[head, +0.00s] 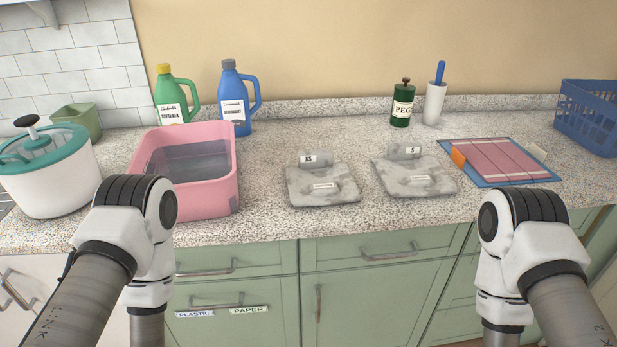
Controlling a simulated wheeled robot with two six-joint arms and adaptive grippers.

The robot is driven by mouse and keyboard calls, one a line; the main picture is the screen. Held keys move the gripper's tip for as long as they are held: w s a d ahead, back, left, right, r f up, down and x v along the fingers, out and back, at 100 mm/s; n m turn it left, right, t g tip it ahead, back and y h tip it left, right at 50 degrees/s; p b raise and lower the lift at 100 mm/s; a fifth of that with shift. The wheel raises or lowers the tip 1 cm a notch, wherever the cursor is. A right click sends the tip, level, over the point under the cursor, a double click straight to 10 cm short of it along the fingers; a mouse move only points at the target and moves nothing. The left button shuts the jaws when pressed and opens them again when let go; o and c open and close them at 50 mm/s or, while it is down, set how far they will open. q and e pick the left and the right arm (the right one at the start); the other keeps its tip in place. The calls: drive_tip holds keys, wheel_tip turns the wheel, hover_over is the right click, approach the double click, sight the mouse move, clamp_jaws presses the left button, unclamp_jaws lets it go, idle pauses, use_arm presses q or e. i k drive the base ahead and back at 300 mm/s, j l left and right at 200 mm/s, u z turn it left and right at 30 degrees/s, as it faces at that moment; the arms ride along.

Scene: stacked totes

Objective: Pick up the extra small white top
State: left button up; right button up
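No white top is clearly recognisable on the counter. A flat grey-white marbled slab (322,196) lies near the middle of the counter, with a small block reading "XS" (317,158) at its back edge. A second marbled slab (416,187) lies to its right, with a small block that seems to read "S" (404,151). Both slabs look bare apart from a small front label. A pink tub (210,197) stands to the left; something grey shows inside, and its contents are unclear. My two arms rise at the lower left and lower right; neither gripper shows.
A white spinner with teal lid (60,185), green bottle (172,100) and blue bottle (234,105) stand left. A peg jar (402,105), lint roller (435,100), blue-pink folding board (500,161) and blue basket (590,115) stand right. Counter front is mostly clear.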

sight(317, 180)
drive_tip(key=i+l, duration=0.1)
drive_tip(key=l, duration=1.1)
drive_tip(key=i+l+z, duration=0.1)
drive_tip(key=l, duration=0.5)
drive_tip(key=i, duration=0.05)
